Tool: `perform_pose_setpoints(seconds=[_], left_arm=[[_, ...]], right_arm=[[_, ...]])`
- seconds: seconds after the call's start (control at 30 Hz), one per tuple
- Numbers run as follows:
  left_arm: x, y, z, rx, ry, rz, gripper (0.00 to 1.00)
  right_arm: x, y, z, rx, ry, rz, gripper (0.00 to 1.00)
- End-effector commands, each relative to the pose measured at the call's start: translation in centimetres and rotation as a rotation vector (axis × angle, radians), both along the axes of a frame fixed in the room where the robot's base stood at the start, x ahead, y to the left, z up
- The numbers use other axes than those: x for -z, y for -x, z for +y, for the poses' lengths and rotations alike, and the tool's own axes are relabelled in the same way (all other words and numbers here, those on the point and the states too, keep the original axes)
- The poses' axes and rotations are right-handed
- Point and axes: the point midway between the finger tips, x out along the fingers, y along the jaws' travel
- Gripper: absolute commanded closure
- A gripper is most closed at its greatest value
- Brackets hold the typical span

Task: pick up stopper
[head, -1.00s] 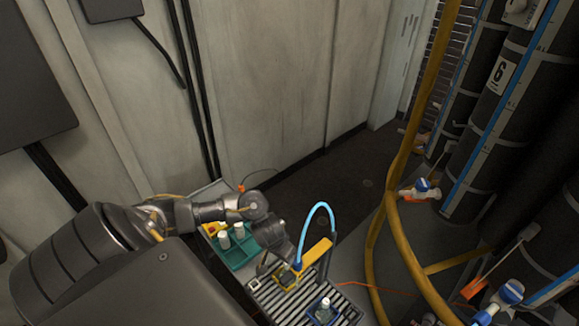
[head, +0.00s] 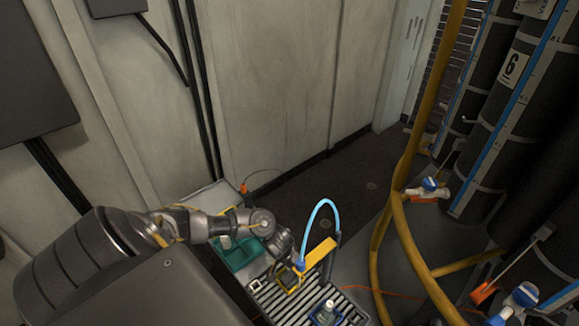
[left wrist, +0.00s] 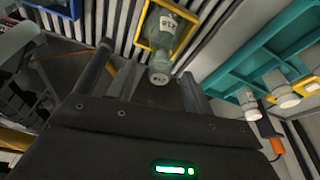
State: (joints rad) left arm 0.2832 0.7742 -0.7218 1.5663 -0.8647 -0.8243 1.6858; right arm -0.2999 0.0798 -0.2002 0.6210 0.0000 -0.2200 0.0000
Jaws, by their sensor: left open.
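A clear bottle (left wrist: 168,32) with a label stands in a yellow square holder (left wrist: 146,38) in the left wrist view. Its greyish stopper (left wrist: 158,76) points toward my left gripper (left wrist: 150,88). The gripper is open, and the stopper appears between its two fingers, with a gap on each side. Whether the fingertips reach past the stopper is hard to tell. In the head view, my left gripper (head: 284,264) is over the yellow holder (head: 288,284) on a slatted rack (head: 276,302), hiding the bottle and stopper. My right gripper is not in view.
A second bottle (head: 326,312) in a blue holder stands nearer on the slatted rack. A teal rack (head: 232,260) with several white-capped vials (left wrist: 250,102) lies to the left. A yellow block (head: 320,252) and arched blue tube (head: 312,212) stand close right of the gripper.

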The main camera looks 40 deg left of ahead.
Motion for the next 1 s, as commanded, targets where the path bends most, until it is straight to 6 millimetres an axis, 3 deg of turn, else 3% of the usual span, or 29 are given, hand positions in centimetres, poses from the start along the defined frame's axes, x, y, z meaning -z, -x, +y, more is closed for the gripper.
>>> perform_pose_setpoints(seconds=[0.23,0.53,1.0], left_arm=[[0.08,-0.05,0.01,0.0,0.0,-0.001,0.51],[0.07,-0.03,0.02,0.0,0.0,0.0,0.88],[-0.56,-0.03,0.01,0.001,0.0,0.0,0.88]], right_arm=[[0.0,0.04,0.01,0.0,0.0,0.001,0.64],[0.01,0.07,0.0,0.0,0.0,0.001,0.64],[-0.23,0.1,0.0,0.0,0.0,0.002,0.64]])
